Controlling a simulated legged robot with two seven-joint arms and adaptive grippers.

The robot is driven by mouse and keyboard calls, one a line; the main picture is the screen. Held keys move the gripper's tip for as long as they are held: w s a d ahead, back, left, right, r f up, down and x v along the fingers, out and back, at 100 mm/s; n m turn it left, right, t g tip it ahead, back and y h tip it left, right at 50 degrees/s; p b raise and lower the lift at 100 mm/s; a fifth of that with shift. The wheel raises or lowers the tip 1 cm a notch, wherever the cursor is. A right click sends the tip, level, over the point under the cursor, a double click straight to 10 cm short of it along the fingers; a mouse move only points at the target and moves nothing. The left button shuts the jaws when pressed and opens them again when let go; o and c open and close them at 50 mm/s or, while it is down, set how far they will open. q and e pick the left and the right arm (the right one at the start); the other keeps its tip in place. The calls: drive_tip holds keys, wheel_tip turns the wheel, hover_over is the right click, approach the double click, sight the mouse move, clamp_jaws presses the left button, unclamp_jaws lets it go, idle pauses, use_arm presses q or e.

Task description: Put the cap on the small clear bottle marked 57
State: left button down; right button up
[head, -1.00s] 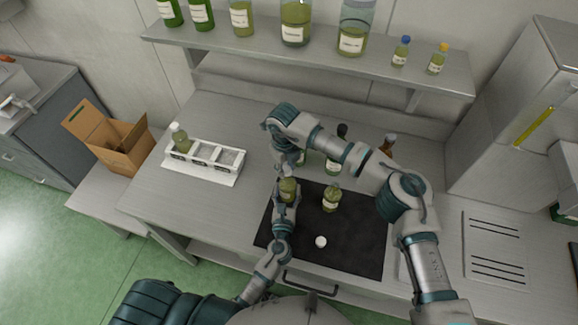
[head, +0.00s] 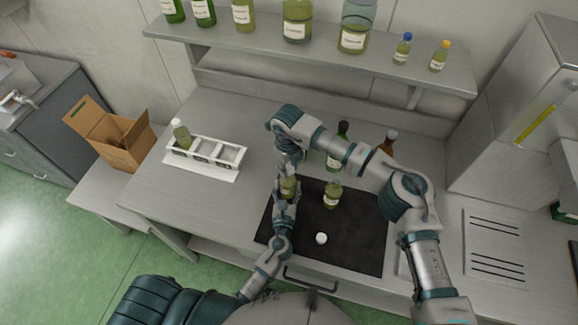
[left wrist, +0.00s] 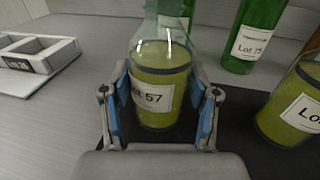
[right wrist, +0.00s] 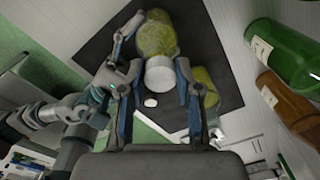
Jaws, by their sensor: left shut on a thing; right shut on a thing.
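The small clear bottle marked 57 (left wrist: 152,88) holds green-yellow liquid and stands upright on the dark mat (head: 350,245). My left gripper (head: 286,197) is shut around its body; the label shows between the fingers in the left wrist view. My right gripper (right wrist: 158,92) is shut on a white cap (right wrist: 159,76), above the bottle in the head view. In the right wrist view the cap covers part of the bottle (right wrist: 157,35). I cannot tell whether the cap touches the bottle's mouth. The mouth is out of frame in the left wrist view.
A second, similar bottle (head: 333,196) stands on the mat to the right, and a loose white cap (head: 321,239) lies nearer. Green (right wrist: 283,52) and brown (right wrist: 290,98) bottles stand behind. A white rack (head: 206,155) holding a bottle stands at left.

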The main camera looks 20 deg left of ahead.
sight(288, 183)
drive_tip(key=shift+f, duration=0.35)
drive_tip(key=shift+c, duration=0.2)
drive_tip(key=shift+a+f, duration=0.1)
drive_tip(key=shift+f, duration=0.15)
drive_tip(key=shift+c, duration=0.5)
drive_tip(key=shift+o, duration=1.2)
drive_tip(key=shift+a+f, duration=0.2)
drive_tip(key=shift+f, duration=0.2)
drive_tip(key=shift+o, duration=0.2)
drive_tip(key=shift+s+a+f+n+t+h, duration=0.25)
drive_tip(key=shift+s+n+t+h, duration=0.2)
drive_tip(key=shift+n+t, duration=0.35)
